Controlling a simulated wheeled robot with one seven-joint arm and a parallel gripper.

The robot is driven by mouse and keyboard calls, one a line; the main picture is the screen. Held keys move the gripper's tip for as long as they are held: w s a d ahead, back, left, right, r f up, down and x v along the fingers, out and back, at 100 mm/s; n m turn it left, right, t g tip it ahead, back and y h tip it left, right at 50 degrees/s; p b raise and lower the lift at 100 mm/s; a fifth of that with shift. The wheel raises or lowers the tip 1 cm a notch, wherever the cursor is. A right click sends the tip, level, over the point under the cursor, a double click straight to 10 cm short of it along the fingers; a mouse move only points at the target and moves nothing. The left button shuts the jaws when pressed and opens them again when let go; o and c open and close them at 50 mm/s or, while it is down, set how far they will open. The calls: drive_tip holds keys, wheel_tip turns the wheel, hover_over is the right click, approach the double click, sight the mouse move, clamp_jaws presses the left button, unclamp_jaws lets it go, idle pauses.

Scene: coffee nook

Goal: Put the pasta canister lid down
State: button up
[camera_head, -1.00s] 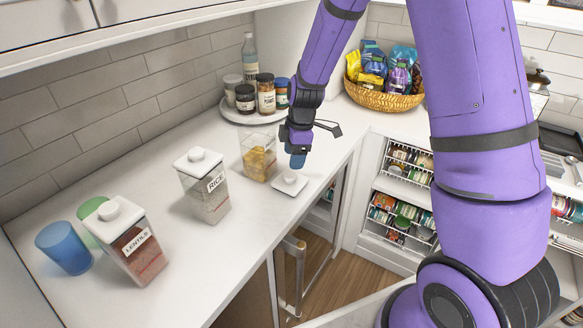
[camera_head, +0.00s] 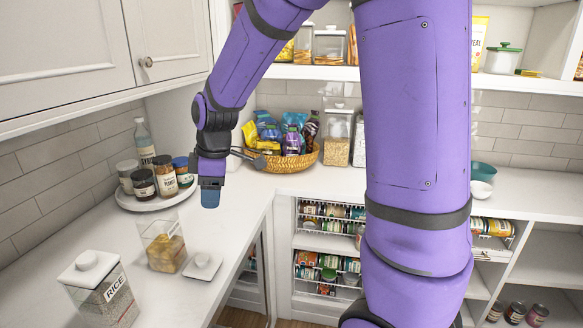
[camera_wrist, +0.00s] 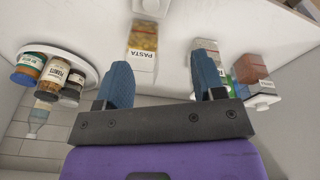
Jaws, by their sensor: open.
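The white square pasta canister lid (camera_head: 203,266) with a round knob lies flat on the white counter. It is just right of the open clear pasta canister (camera_head: 163,247), which holds yellow pasta. In the wrist view, the canister labelled PASTA (camera_wrist: 141,50) stands ahead of my fingers, and the lid (camera_wrist: 151,7) shows at the top edge. My gripper (camera_head: 210,197) is above the counter, behind and above the lid, apart from it. In the wrist view, my gripper (camera_wrist: 163,85) has its two blue fingers wide apart with nothing between them.
A canister labelled RICE (camera_head: 100,290) stands at the front left. A round tray (camera_head: 128,201) of jars and a bottle (camera_head: 144,142) is at the back left. A wicker basket (camera_head: 285,162) of snacks is at the back. Counter around the lid is clear.

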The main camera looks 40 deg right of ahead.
drive_tip(key=s+d+r+m+t, duration=0.1)
drive_tip(key=s+r+m, duration=0.3)
drive_tip(key=s, duration=0.3)
drive_tip(key=s+d+r+m+t+h, duration=0.1)
drive_tip(key=s+r+m, duration=0.3)
drive_tip(key=s, duration=0.4)
drive_tip(key=s+d+r+m+t, duration=0.1)
drive_tip(key=s+r+m, duration=0.3)
drive_tip(key=s, duration=0.4)
drive_tip(key=shift+s+d+r+t, duration=0.2)
drive_tip(key=shift+d+r+t, duration=0.15)
drive_tip(key=shift+t, duration=0.05)
